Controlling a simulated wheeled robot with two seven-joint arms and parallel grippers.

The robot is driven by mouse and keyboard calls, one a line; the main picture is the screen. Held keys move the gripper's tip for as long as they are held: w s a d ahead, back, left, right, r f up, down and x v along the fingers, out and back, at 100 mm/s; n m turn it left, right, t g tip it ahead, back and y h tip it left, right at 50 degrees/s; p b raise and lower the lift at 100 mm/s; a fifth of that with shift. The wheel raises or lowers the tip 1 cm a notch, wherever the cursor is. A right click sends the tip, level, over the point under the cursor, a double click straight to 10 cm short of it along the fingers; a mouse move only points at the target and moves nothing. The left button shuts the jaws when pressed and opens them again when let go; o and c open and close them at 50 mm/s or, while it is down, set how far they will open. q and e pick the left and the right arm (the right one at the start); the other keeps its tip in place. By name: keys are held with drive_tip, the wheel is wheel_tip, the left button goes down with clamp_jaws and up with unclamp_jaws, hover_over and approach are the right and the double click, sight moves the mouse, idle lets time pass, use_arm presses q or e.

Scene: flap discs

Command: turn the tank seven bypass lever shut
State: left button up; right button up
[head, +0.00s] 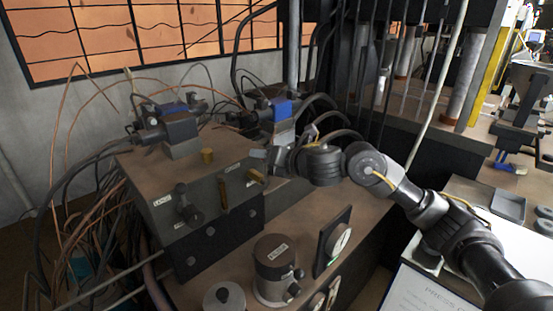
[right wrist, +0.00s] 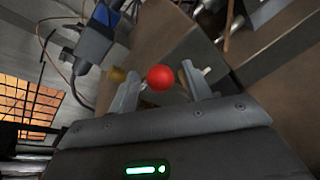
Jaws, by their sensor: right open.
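A dark block (head: 150,176) carries several labelled fittings on its front face. A dark knob (head: 187,208) is at its left, a slim upright brass handle (head: 223,193) is mid-face, and a short brass piece (head: 257,175) is near the right end. My right gripper (head: 268,158) is at the block's right end. In the right wrist view a red ball knob (right wrist: 160,77) shows between the two open fingers, with the rest of its lever hidden; I cannot tell whether they touch it. The head view does not show the red ball. My left gripper is out of view.
Blue-and-black valves (head: 180,127) with cables stand on top of the block. Loose hoses hang at the left.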

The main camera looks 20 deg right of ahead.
drive_tip(key=v, duration=1)
drive_tip(key=shift+f, duration=0.1)
